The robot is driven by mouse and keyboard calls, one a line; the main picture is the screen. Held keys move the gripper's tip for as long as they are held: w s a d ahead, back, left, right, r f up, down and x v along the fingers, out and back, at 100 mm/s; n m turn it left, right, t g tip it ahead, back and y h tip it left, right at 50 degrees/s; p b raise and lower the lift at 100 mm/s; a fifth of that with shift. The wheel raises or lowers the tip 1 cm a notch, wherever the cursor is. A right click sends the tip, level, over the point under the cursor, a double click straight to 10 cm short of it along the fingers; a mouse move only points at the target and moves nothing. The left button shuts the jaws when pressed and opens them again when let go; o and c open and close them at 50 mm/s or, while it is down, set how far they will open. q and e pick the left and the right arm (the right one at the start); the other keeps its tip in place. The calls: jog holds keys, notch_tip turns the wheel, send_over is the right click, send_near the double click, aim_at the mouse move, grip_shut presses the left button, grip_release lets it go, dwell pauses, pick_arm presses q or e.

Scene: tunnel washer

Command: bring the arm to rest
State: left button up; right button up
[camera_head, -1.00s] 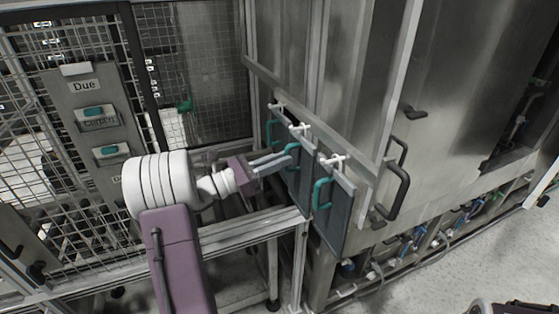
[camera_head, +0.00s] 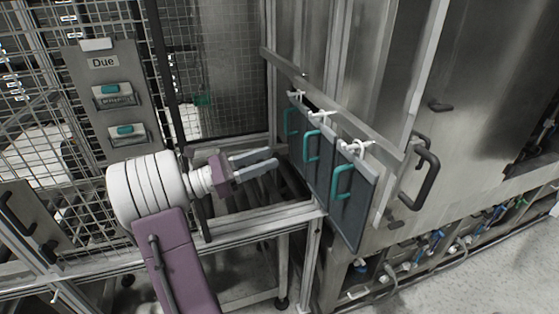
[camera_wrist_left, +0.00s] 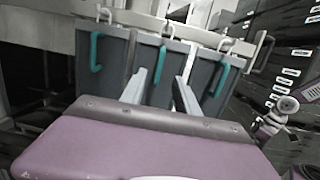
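My left gripper (camera_head: 276,159) reaches in from the left in the head view, its two grey fingers parted with nothing between them. It is to the left of a row of hanging dark grey panels, with a gap to the nearest teal handle. In the left wrist view the open fingers (camera_wrist_left: 160,78) point towards the panels. White and purple links of what looks like my right arm (camera_wrist_left: 285,105) show at the right edge of that view; its fingers cannot be made out. The head view does not show my right gripper.
Three panels, left (camera_head: 294,142), middle (camera_head: 322,175) and right (camera_head: 358,215), hang by white hooks from a metal rail (camera_head: 335,95). Each has a teal handle. A mesh fence with a "Due" board (camera_head: 105,85) stands left. A steel machine (camera_head: 465,130) stands right. A roller frame (camera_head: 250,222) lies below my gripper.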

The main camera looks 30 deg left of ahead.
dwell(0.3)
pick_arm(q)
jog(key=s+d+f+m+g+y+b, duration=0.1)
jog(key=s+d+f+m+g+b, duration=0.15)
jog(key=d+f+m+g, duration=0.55)
jog(key=s+d+f+m+g+y+b, duration=0.15)
jog(key=s+d+f+g, duration=0.3)
jog(key=d+f, duration=0.7)
jog(key=s+a+f+m+g+y+b, duration=0.1)
jog(key=f+m+y, duration=0.3)
jog(key=f+m, duration=0.4)
jog(key=s+a+f+m+g+y+b, duration=0.1)
jog(key=s+a+f+m+y+b, duration=0.2)
jog(key=f+m, duration=0.6)
jog(key=shift+s+m+y+b, duration=0.75)
jog(key=shift+s+m+y, duration=0.1)
jog(key=shift+y, duration=0.4)
jog(key=shift+a+f, duration=0.1)
